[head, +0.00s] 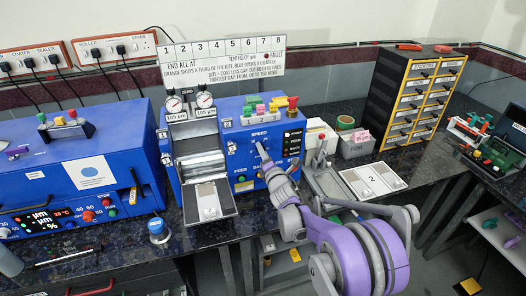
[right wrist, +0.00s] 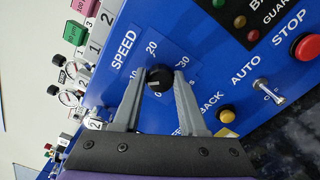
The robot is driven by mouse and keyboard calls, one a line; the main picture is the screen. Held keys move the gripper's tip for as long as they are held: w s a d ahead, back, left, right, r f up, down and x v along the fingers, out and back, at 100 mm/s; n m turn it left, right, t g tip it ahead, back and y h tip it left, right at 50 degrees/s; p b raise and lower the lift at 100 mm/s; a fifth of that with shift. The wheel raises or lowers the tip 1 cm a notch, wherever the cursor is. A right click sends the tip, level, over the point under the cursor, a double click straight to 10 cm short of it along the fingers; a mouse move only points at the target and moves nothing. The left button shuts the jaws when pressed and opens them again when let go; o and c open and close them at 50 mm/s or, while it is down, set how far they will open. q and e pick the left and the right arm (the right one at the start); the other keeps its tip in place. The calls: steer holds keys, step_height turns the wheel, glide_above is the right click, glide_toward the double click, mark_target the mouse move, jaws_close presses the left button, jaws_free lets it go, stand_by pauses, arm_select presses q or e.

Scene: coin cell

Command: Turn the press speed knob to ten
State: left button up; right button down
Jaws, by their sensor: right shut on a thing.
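The black speed knob (right wrist: 158,78) sits on the blue press panel, with the word SPEED (right wrist: 123,50) beside it and the marks 10, 20 and 30 around it. My right gripper (right wrist: 159,80) has its two grey fingers on either side of the knob, closed on it. In the head view my right gripper (head: 262,150) reaches the front of the blue press (head: 240,140) under the SPEED label, and the knob is hidden there. A light line shows on the knob's face, but I cannot tell exactly which mark it points to. My left gripper is not in view.
Close to the knob are a yellow button (right wrist: 228,114), a toggle switch (right wrist: 266,90) and a red STOP button (right wrist: 308,46). A metal tray (head: 209,203) juts out at the press's front left. A white two-part plate (head: 372,180) lies to the right.

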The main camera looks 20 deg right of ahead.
stand_by(0.4)
steer(key=shift+c, duration=2.2)
jaws_free()
steer(key=s+b, duration=0.1)
steer(key=s, duration=1)
steer(key=shift+d+b, duration=0.2)
steer(key=shift+b, duration=0.15)
